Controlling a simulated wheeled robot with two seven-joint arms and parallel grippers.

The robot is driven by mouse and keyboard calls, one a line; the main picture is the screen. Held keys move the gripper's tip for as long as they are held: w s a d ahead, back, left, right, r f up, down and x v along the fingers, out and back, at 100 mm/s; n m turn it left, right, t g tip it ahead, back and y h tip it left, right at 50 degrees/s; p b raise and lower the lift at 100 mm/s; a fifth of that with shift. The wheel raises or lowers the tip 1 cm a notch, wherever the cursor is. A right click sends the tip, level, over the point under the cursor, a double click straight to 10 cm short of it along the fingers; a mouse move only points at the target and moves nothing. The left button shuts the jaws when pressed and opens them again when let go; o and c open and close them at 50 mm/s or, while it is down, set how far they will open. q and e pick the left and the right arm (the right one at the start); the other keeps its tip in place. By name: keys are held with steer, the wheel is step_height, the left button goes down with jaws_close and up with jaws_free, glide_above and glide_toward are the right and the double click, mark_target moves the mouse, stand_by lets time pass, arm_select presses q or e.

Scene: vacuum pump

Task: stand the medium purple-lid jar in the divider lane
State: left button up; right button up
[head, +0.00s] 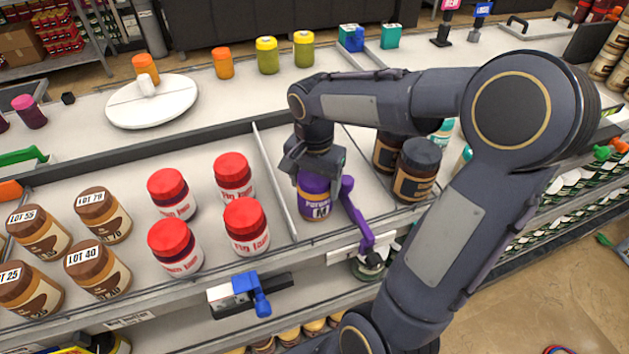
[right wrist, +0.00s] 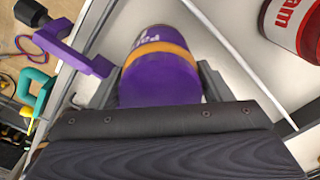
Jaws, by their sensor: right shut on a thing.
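The purple jar (head: 315,205) stands upright in the lane just right of a thin white divider (head: 274,180). My right gripper (head: 315,172) reaches down from above and is shut around its upper part, which hides most of the lid. In the right wrist view the purple jar (right wrist: 160,70), with an orange band, sits between the fingers of my right gripper (right wrist: 160,90). The divider (right wrist: 240,65) runs beside the jar there, with a gap. I cannot tell whether the jar's base rests on the shelf. My left gripper is not in view.
Red-lid jars (head: 233,177) stand left of the divider, and brown-lid jars (head: 103,214) further left. Dark-lid jars (head: 417,170) stand to the right, partly behind my arm. A purple clip arm (head: 357,220) rises at the front edge, close to the jar. A blue clip (head: 252,290) sits further left.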

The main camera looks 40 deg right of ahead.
steer(key=o, duration=1.3)
steer(key=shift+f, duration=0.1)
step_height(320, 180, up, 11)
steer(key=shift+r, duration=0.45)
steer(key=shift+s+a+r, duration=0.1)
steer(key=shift+s+r, duration=0.05)
steer(key=shift+s, duration=0.05)
steer(key=s+a+f+n+t+y, duration=0.2)
steer(key=s+a+f+n, duration=0.2)
steer(key=s+a+n, duration=0.1)
steer(key=s+a+f+n+t+y, duration=0.1)
steer(key=s+a+f+n+t, duration=0.2)
steer(key=s, duration=0.5)
steer(key=a+f+n, duration=0.1)
steer(key=a+n, duration=0.1)
steer(key=n, duration=0.1)
steer(key=shift+f+t+y, duration=0.3)
steer(key=shift+f+y, duration=0.1)
